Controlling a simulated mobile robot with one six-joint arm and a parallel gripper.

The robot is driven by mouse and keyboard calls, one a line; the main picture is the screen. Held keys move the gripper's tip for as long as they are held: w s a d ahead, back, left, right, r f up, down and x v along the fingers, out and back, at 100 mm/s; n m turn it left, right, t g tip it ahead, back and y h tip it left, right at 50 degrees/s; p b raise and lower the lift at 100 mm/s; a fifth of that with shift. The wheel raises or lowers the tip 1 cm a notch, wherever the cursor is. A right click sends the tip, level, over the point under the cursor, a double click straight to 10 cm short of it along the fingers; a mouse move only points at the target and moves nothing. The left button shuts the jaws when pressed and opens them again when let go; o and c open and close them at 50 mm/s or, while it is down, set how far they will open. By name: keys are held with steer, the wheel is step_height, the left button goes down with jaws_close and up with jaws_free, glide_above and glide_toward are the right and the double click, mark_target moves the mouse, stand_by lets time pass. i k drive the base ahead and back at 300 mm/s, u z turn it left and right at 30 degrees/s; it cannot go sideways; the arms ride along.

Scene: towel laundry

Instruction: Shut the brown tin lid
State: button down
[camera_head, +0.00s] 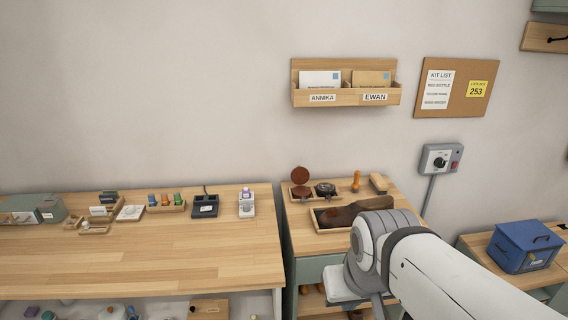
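The brown tin (301,191) sits in a small wooden tray at the back left of the right-hand wooden bench. Its round brown lid (300,174) stands raised, so the tin looks open. A dark round tin (325,188) is just to its right in the same tray. My arm comes in from the lower right and its grey joint is in front of the bench, to the right of and nearer than the tin. My gripper's fingers do not show, so I see nothing held.
A wooden tray (317,225) with a brown shoe (350,214) lies in front of the tins, partly behind my arm. An orange-handled tool (356,181) and a brush (378,184) stand to the right. A blue box (523,247) is farther right. A letter rack (346,97) hangs above.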

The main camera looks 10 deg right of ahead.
mark_target(300, 175)
steer(key=z, duration=0.05)
steer(key=i, duration=1)
steer(key=u, duration=0.05)
